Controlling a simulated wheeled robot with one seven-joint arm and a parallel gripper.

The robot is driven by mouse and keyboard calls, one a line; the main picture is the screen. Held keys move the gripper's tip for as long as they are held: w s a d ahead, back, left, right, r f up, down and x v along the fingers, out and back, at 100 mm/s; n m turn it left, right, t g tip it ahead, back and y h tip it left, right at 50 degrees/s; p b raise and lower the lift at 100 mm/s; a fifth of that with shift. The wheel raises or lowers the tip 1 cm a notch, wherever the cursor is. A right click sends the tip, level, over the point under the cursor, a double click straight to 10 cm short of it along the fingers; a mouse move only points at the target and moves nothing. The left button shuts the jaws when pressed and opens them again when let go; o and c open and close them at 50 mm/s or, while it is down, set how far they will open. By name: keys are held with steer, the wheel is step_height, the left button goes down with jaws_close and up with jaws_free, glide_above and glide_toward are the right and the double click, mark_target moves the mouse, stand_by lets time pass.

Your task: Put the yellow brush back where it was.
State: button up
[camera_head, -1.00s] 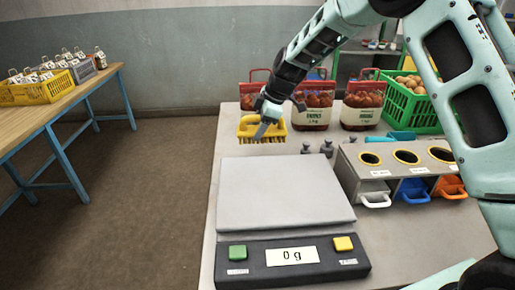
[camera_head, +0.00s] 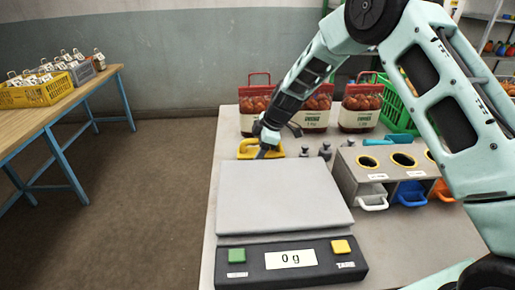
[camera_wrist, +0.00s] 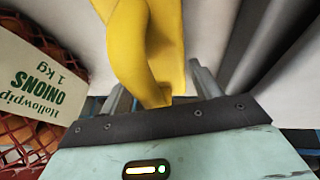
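The yellow brush (camera_head: 246,147) is low at the table's far left corner, behind the scale and in front of the onion bags. Its bristles are hidden in the head view. My gripper (camera_head: 264,151) is at the brush, pointing down. In the wrist view the brush's yellow handle (camera_wrist: 134,50) lies between the two fingers of my gripper (camera_wrist: 160,90). The fingers stand apart, with gaps showing beside the handle, so the gripper looks open around it.
A scale (camera_head: 285,195) reading 0 g fills the table's front. Red net onion bags (camera_head: 254,108) stand behind the brush. Small grey weights (camera_head: 325,150) and a holder with coloured scoops (camera_head: 385,168) are to the right. A green crate (camera_head: 398,105) is behind.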

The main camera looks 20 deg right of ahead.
steer(key=shift+o, duration=0.9)
